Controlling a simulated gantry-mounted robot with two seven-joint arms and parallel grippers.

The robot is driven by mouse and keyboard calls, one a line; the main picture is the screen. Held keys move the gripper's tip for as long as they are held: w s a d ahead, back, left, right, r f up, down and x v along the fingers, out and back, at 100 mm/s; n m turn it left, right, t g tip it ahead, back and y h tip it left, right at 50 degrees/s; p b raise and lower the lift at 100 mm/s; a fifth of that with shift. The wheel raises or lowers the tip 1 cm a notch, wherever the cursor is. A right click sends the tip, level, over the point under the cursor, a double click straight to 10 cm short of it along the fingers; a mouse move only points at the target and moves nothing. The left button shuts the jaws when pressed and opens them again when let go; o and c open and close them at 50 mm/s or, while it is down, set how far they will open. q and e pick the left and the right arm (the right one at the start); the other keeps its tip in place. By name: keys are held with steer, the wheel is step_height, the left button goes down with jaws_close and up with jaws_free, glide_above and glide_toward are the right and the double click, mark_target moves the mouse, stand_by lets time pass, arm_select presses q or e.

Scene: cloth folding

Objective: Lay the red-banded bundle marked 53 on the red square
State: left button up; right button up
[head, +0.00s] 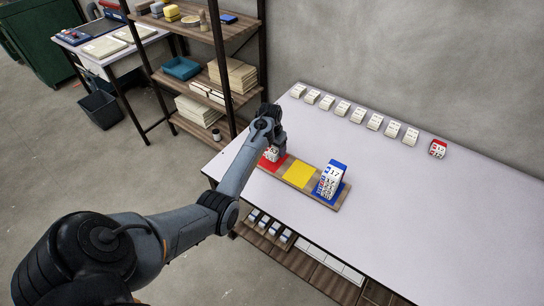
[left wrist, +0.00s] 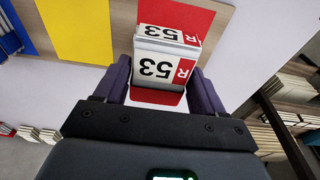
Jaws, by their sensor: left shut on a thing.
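The bundle marked 53 (head: 271,155) is white with a red corner patch and an R; in the left wrist view the bundle (left wrist: 158,68) sits between both fingers. My left gripper (head: 273,146) is shut on it, over the red square (head: 279,164) at the left end of the wooden board (head: 315,177). The red square shows beside the bundle in the left wrist view (left wrist: 203,20). I cannot tell whether the bundle touches the square. My right gripper is not in view.
The yellow square (head: 298,175) is bare. A blue-banded bundle marked 17 (head: 331,178) stands on the blue square (head: 341,192). Several white bundles (head: 343,108) line the table's back edge; another red-banded bundle (head: 438,148) stands at their right. The table's right part (head: 440,215) is clear.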

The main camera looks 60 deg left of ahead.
mark_target(272, 152)
arm_select(q)
steer(key=shift+s+a+f, duration=0.15)
steer(key=shift+a+f, duration=0.15)
steer(key=shift+a, duration=0.2)
steer(key=shift+f, duration=0.15)
step_height(272, 152, down, 3)
steer(key=shift+r+b, duration=0.1)
steer(key=shift+b, duration=0.55)
steer(key=shift+f, duration=0.5)
steer(key=shift+f, duration=0.1)
steer(key=o, duration=1)
steer(key=shift+o, duration=0.2)
